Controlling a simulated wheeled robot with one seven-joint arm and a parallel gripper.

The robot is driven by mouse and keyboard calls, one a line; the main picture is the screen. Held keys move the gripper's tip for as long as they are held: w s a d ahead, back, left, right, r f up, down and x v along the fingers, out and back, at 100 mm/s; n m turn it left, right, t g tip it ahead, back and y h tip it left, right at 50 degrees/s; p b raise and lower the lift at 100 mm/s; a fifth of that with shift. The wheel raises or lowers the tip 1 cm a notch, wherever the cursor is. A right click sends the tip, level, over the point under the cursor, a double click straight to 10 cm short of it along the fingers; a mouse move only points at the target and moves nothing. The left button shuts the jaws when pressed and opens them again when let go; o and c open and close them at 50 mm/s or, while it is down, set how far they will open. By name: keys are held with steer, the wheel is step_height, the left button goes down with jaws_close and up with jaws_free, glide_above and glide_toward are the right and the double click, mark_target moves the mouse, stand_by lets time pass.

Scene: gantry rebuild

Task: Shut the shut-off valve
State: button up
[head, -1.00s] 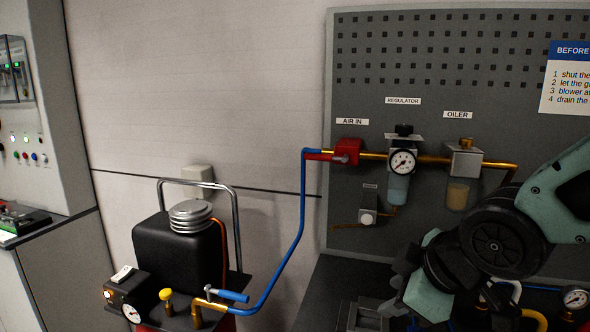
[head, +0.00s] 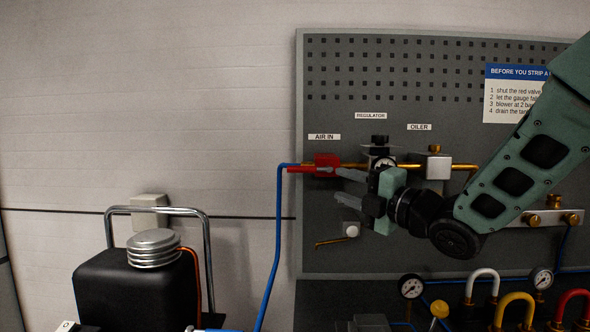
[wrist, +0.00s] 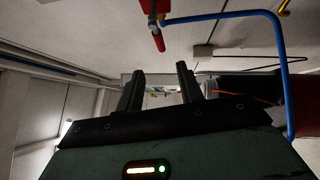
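The red shut-off valve (head: 327,160) sits on the brass pipe under the AIR IN label. Its red lever (head: 304,169) points left, roughly along the pipe toward the blue hose. My gripper (head: 342,186) is in front of the panel, just right of and slightly below the valve, fingers pointing left. It partly hides the regulator (head: 380,150). In the wrist view the two fingers of my gripper (wrist: 160,72) are apart with nothing between them. The red lever (wrist: 157,40) is above the fingertips there, apart from them, and the valve body (wrist: 150,7) is at the top edge.
A blue hose (head: 276,235) drops from the valve's left end. The oiler (head: 438,165) is to the right on the pipe. A black tank (head: 135,295) with a metal handle frame stands lower left. Gauges and coloured hose loops line the bench below.

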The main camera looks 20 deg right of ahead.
mark_target(302, 171)
steer(key=p+x, duration=0.3)
steer(key=x, duration=1.1)
steer(key=shift+w+p, duration=0.1)
steer(key=shift+p, duration=0.3)
jaws_close()
